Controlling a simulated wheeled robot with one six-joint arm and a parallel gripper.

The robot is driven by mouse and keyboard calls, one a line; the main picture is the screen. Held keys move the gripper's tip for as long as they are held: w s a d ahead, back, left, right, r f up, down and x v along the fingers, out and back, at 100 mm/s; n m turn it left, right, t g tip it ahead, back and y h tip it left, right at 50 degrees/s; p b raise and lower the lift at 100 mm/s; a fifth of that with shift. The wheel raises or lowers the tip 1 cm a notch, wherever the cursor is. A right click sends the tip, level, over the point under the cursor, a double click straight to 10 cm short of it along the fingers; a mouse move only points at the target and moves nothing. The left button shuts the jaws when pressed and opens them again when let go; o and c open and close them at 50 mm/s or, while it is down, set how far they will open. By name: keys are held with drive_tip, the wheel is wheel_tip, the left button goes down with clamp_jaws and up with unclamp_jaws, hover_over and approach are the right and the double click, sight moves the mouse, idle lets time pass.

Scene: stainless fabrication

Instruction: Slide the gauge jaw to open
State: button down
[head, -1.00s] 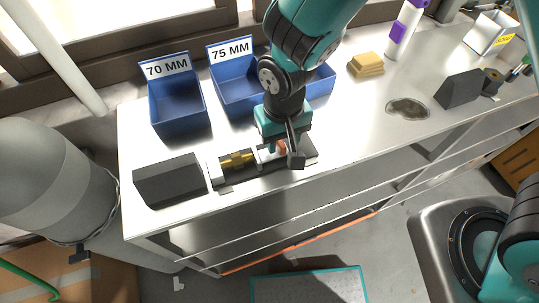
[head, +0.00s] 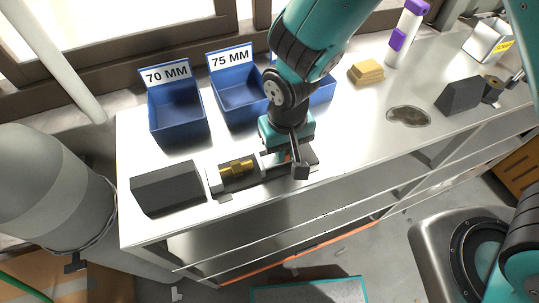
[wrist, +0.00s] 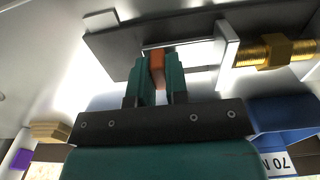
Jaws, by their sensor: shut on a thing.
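The gauge has a dark base plate (wrist: 118,50) lying on the bench top, with a light metal jaw plate (wrist: 228,55) standing up from it. An orange tab (wrist: 157,68) on the jaw's slide sits between my fingers. A brass fitting (head: 238,170) lies between the gauge's left end plate (head: 214,181) and the sliding jaw; its threaded end is close to the jaw plate in the wrist view, and I cannot tell whether they touch. My gripper (wrist: 160,75) is shut on the orange tab. In the head view my gripper (head: 287,157) partly hides the gauge's right part.
A dark block (head: 168,187) sits left of the gauge. Blue bins labelled 70 MM (head: 180,122) and 75 MM (head: 240,98) stand behind, with another partly hidden. A yellow stack (head: 366,73), a dark stain (head: 408,116) and a dark wedge (head: 458,96) lie to the right.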

drive_tip(key=shift+w+d, duration=0.25)
drive_tip(key=shift+d, duration=0.55)
drive_tip(key=shift+w+d, duration=0.2)
drive_tip(key=shift+d, duration=0.8)
drive_tip(key=c, duration=0.9)
unclamp_jaws()
wheel_tip(320, 180, up, 6)
drive_tip(key=p, duration=0.5)
drive_tip(key=shift+r, duration=0.1)
